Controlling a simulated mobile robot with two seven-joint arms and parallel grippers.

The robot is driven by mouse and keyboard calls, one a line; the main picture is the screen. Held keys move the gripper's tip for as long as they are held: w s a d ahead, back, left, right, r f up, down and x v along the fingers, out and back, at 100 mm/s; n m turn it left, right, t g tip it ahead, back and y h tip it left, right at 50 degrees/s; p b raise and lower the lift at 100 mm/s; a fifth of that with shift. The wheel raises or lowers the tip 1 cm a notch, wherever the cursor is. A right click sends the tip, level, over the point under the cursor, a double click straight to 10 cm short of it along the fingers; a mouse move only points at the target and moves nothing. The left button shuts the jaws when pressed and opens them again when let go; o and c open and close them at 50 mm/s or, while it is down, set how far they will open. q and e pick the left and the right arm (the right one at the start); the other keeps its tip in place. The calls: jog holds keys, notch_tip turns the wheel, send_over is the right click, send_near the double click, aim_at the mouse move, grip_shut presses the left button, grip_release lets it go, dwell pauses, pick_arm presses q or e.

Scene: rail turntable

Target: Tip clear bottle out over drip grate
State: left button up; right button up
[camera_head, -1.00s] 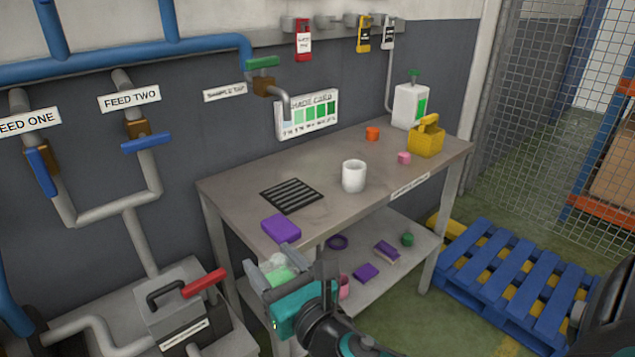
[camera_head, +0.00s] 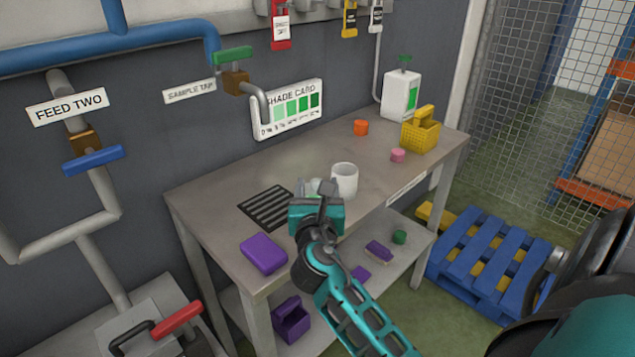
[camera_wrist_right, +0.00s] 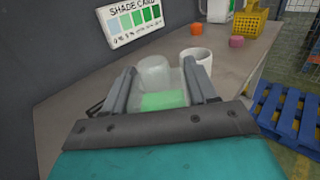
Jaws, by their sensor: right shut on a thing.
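My right gripper (camera_wrist_right: 165,95) is shut on a clear bottle (camera_wrist_right: 154,72) with green liquid in its lower part in the right wrist view. The bottle looks roughly upright. In the head view the right gripper (camera_head: 319,190) is over the table's front part, right of the drip grate (camera_head: 266,207), and hides most of the bottle. The grate is a dark slatted panel set in the table top. A white cup (camera_head: 345,179) stands just behind and right of the gripper; I cannot tell whether they touch. My left gripper is not in view.
A purple block (camera_head: 263,253) lies near the table's front left edge. The sample tap (camera_head: 236,77) hangs above the table's rear.

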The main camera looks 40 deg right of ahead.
jog(key=shift+w+a+n, duration=0.15)
jog(key=shift+w+n, duration=0.35)
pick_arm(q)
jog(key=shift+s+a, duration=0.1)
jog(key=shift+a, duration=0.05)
pick_arm(e)
jog(key=w+a+f+n+t+y, duration=0.1)
jog(key=w+n+t, duration=0.4)
jog(key=n, duration=1.7)
jog(key=shift+w+a+n+t+y, duration=0.3)
jog(key=shift+w+a+y, duration=0.65)
jog(key=shift+w, duration=1.35)
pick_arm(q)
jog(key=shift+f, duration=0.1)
pick_arm(e)
jog(key=shift+d+y, duration=0.25)
jog(key=shift+d, duration=0.05)
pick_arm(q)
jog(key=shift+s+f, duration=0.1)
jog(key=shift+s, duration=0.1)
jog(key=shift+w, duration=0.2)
